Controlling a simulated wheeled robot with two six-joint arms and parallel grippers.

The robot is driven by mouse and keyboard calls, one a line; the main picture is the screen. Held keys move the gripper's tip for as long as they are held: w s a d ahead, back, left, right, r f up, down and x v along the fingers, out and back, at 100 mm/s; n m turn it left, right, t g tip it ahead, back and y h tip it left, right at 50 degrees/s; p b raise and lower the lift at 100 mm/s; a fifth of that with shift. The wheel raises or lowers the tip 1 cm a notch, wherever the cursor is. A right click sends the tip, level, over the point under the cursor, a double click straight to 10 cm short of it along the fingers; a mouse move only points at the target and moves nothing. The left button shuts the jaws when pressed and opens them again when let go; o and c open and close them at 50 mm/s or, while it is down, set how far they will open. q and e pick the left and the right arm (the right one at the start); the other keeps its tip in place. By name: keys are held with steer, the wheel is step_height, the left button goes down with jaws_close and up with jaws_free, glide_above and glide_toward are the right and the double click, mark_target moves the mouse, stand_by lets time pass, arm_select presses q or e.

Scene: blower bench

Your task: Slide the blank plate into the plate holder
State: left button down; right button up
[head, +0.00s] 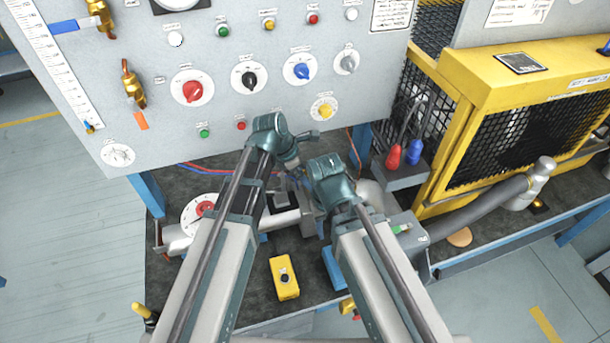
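My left gripper (292,165) is beyond the teal wrist of my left arm, low in front of the grey panel. My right gripper (319,207) is close to it, largely hidden under the teal wrist of my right arm. The fingers are too small and covered to tell whether either is open or holding something. I cannot make out the blank plate. A grey pipe (286,220) runs across the bench behind my arms; its middle, around the grippers, is covered, and I cannot clearly pick out the plate holder.
A grey control panel (225,120) with coloured knobs stands behind. A yellow blower guard (480,85) is at right, with red (393,156) and blue (414,152) handles beside it. A yellow box (284,277) lies on the dark bench (245,290) between my arms. A round dial (203,212) is at left.

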arm_select(q)
steer(key=shift+f+b, duration=1)
steer(key=shift+f, duration=0.1)
stand_by(5.0)
steer(key=shift+r+p, duration=0.4)
stand_by(0.3)
jaws_free()
steer(key=shift+r, duration=0.1)
steer(key=p+v, duration=1.2)
steer(key=v, duration=0.1)
steer(key=shift+a+r+p, duration=0.25)
steer(key=shift+r+p, duration=0.05)
steer(key=shift+p, duration=0.05)
